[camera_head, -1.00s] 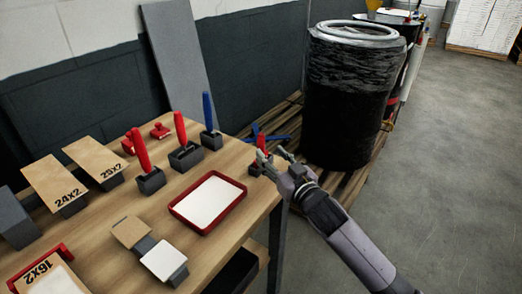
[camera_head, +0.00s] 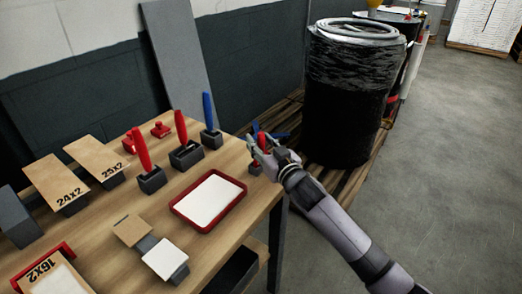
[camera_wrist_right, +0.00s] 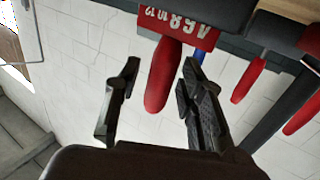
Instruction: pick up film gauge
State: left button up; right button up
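My right gripper (camera_head: 258,150) is open there. In the right wrist view its two fingers (camera_wrist_right: 155,100) are spread on either side of the red handle, with gaps visible. My left gripper is not in view.
A blue tool (camera_head: 208,110) and red-handled tools (camera_head: 142,150) stand in dark holders on the wooden table. A red tray (camera_head: 208,200) with a white sheet lies near the front edge. A black wrapped drum (camera_head: 345,110) stands on a pallet behind my right arm.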

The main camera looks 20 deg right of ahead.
grip_shut()
dwell(0.5)
